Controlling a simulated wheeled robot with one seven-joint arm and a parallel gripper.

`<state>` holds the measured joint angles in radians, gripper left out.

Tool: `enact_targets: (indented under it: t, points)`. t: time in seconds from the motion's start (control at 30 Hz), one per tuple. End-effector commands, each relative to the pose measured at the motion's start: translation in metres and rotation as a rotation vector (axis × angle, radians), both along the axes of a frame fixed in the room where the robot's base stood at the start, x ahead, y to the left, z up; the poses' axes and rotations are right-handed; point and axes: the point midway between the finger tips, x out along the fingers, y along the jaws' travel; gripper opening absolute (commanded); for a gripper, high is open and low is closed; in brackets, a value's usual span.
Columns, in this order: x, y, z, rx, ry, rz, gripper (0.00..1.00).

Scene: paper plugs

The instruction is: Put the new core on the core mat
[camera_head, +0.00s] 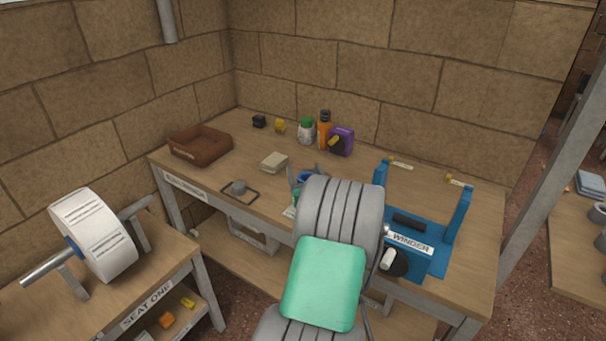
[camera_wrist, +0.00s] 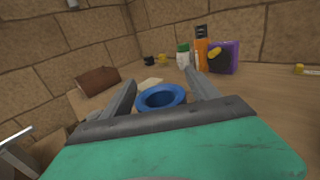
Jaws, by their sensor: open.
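My gripper (camera_wrist: 160,84) is open; its two grey fingers stand left and right of a blue flanged ring (camera_wrist: 160,99) in the wrist view. I cannot tell whether they touch it. In the head view the ring (camera_head: 305,177) shows only partly, behind my arm. A white cylinder (camera_head: 388,258) lies on a black round pad (camera_head: 399,266) by the winder. No label shows which is the new core or the core mat.
The blue winder (camera_head: 437,262) with two uprights fills the bench's right. A brown tray (camera_head: 200,145), a pale block (camera_head: 274,161), bottles (camera_head: 324,130) and a purple box (camera_head: 342,141) stand farther back. A paper roll (camera_head: 92,233) sits on the left stand.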

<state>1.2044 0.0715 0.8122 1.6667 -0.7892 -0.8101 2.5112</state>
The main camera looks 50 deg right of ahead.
Motion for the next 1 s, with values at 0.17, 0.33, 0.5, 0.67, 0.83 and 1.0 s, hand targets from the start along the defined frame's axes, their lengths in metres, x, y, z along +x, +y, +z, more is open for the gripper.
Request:
enact_targets:
  t: [0.17, 0.33, 0.5, 0.67, 0.83, 1.0]
  points:
    - [0.000, 0.000, 0.006, -0.001, -0.001, 0.000, 0.69]
    - [-0.025, 0.018, 0.002, 0.001, 0.000, -0.005, 0.69]
    - [-0.061, 0.047, 0.001, 0.002, -0.001, -0.007, 0.69]
    - [-0.085, 0.068, 0.001, 0.003, 0.000, -0.005, 0.69]
    - [-0.092, 0.077, 0.003, -0.001, 0.001, 0.000, 0.69]
    - [-0.051, 0.112, -0.002, -0.120, 0.171, 0.149, 0.69]
